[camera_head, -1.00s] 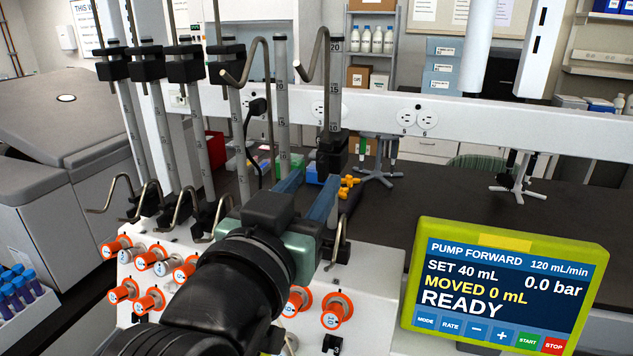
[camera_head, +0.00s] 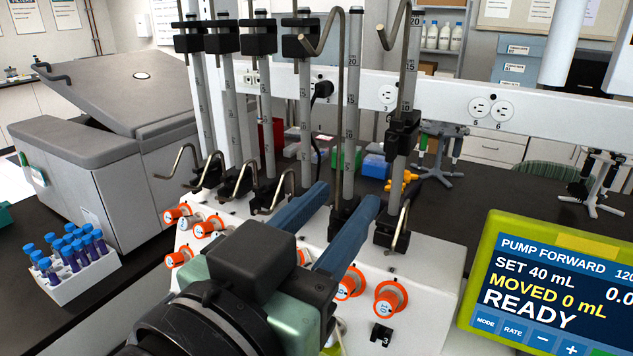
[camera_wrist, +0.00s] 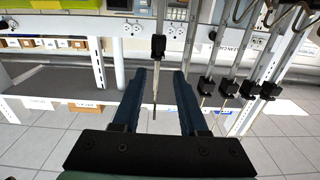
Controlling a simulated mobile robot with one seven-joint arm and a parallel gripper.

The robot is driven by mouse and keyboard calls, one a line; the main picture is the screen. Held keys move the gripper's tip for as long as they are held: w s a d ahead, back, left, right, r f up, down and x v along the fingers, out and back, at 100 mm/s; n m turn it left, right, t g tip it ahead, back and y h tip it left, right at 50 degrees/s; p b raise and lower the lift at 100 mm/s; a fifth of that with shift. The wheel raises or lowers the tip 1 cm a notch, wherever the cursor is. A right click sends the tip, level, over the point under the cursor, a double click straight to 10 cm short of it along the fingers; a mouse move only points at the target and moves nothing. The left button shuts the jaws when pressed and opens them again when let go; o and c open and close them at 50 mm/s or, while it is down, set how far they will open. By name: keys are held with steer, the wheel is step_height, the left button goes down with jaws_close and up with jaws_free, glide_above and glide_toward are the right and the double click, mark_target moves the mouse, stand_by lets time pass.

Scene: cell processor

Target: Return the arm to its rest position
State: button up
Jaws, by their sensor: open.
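My gripper (camera_head: 335,225) is in the lower middle of the head view, with its two blue fingers spread apart in front of the cell processor (camera_head: 425,290). The fingers are open with nothing held between them. In the wrist view my gripper (camera_wrist: 160,95) also shows open. There, a thin metal rod with a black clamp (camera_wrist: 158,47) lies in line with the gap beyond the fingers; I cannot tell how far off it is. My dark wrist and green gripper body hide part of the processor's front panel and its orange-ringed knobs.
A yellow-green pump screen (camera_head: 545,290) reading READY is at right. A rack of blue-capped tubes (camera_head: 85,275) and a grey centrifuge (camera_head: 110,150) are at left.

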steer(key=s+a+r+n+t+y, duration=0.1)
steer(key=a+r+n+t+y, duration=0.1)
steer(key=r+t+y, duration=0.3)
steer(key=s+a+r+n+t+y, duration=0.1)
steer(key=r+n+t+y, duration=0.3)
steer(key=r, duration=0.9)
steer(key=a+t, duration=0.1)
steer(key=t, duration=0.2)
steer(key=shift+s+n+y, duration=0.3)
steer(key=shift+n+y, duration=0.1)
